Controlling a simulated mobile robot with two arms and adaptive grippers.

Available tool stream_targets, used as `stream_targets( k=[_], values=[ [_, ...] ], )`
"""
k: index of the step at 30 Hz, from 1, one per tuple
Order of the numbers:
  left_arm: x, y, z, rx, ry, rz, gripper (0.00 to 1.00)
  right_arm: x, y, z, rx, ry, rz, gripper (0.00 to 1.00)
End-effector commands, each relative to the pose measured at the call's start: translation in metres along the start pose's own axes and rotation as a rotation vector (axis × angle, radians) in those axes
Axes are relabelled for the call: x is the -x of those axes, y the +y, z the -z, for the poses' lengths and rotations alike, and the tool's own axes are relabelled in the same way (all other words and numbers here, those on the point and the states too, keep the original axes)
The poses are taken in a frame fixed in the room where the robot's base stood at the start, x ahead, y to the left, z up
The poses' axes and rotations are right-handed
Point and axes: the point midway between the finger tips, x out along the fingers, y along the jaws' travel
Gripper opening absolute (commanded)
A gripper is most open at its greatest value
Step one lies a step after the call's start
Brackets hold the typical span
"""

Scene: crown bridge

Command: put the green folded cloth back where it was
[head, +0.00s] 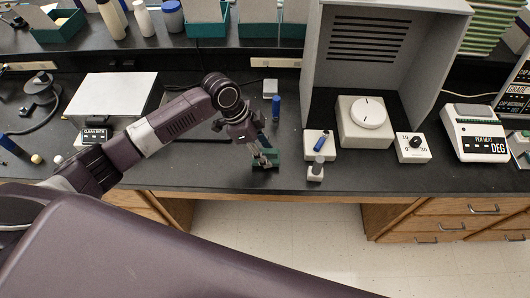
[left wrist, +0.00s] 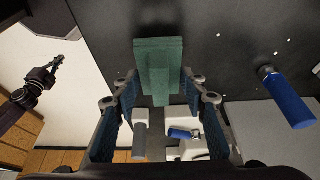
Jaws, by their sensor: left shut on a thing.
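The green folded cloth (head: 264,163) is at the front part of the black bench, left of the grey hood. In the left wrist view the cloth (left wrist: 158,62) looks like a stepped green block between my fingertips. My left gripper (head: 262,153) reaches down from above and is shut on it; its fingers (left wrist: 160,88) stand on either side. I cannot tell whether the cloth touches the bench. My right gripper (left wrist: 57,62) shows small at the left of the left wrist view, away from the cloth; its jaws are too small to read.
A blue cylinder (head: 276,108) stands behind the cloth. A white block with a blue piece (head: 319,143) and a small block with a grey cylinder (head: 316,170) are to its right. The grey hood (head: 312,75) stands farther right. The bench's front edge (head: 240,192) is close.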

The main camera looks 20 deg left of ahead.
Motion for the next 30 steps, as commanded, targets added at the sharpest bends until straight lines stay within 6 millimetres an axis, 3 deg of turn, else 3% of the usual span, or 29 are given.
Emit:
stream_targets(
  k=[3, 14, 15, 18, 30],
  values=[
    [-0.0114, 0.0, -0.0052, 0.0, -0.001, 0.001, 0.2, 0.0013, 0.0011, -0.0002, 0.0, 0.0, -0.001, 0.0],
    [-0.0152, -0.0002, -0.0066, 0.0, 0.0, 0.001, 0.2, -0.0001, 0.0012, 0.0, 0.0, 0.001, -0.001, 0.0],
    [-0.0144, -0.0003, -0.0064, -0.001, 0.0, 0.001, 0.44, 0.0003, 0.0012, 0.0001, 0.0, 0.001, -0.001, 0.0],
    [-0.0144, -0.0002, -0.0063, -0.001, -0.001, 0.001, 0.55, 0.0003, 0.0012, 0.0002, 0.0, 0.001, -0.001, 0.0],
    [-0.0074, -0.0011, -0.0052, -0.001, -0.001, 0.003, 0.57, 0.0007, 0.0006, 0.0009, -0.001, 0.002, -0.001, 0.0]
  ],
)
